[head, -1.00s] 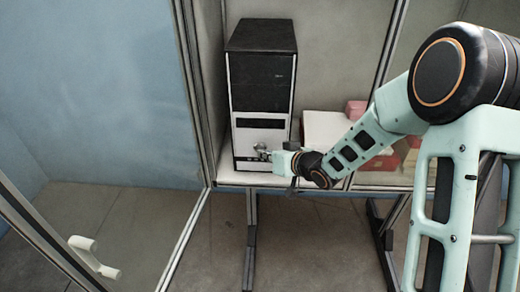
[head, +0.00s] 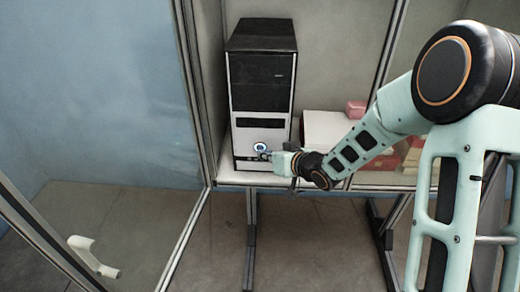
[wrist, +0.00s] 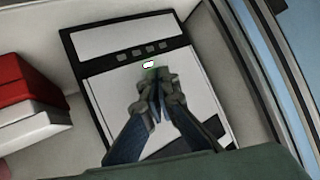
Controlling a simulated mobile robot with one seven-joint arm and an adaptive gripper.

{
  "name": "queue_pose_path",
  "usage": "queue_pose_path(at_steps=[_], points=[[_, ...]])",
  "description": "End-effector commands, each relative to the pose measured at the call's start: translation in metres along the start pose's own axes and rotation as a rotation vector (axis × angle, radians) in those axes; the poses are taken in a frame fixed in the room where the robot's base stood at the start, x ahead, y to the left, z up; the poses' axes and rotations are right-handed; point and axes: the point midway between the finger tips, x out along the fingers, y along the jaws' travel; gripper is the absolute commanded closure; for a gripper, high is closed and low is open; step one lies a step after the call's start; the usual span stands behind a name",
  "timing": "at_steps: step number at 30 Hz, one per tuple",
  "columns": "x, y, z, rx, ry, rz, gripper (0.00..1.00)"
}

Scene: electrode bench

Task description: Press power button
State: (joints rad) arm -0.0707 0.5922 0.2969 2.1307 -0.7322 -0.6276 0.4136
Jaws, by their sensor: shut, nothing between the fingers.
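A black and silver computer tower (head: 262,82) stands upright inside the framed cabinet. Its round power button (head: 259,147), a pale disc with a blue ring, shows on the lower silver front panel. My gripper (head: 265,156) is shut and empty, with its tips just below and right of the button. In the wrist view the closed fingertips (wrist: 158,80) lie in front of the pale panel, and a small white spot (wrist: 149,65) with a green edge shows just beyond them, partly hidden. I cannot tell whether the tips touch the panel.
A white box (head: 325,130), a pink block (head: 356,108) and red items stand right of the tower, behind my arm. A metal cabinet post (head: 197,95) is close on its left. An open glass door with a white handle (head: 93,258) is at the lower left.

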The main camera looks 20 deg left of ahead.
Motion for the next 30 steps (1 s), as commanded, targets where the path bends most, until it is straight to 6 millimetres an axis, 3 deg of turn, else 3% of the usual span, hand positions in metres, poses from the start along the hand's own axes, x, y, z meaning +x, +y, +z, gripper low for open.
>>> queue_pose_path(at_steps=[18,30], points=[[-0.039,-0.028,0.029,0.000,-0.001,0.000,1.00],[-0.041,-0.030,0.030,0.000,0.000,0.000,1.00]])
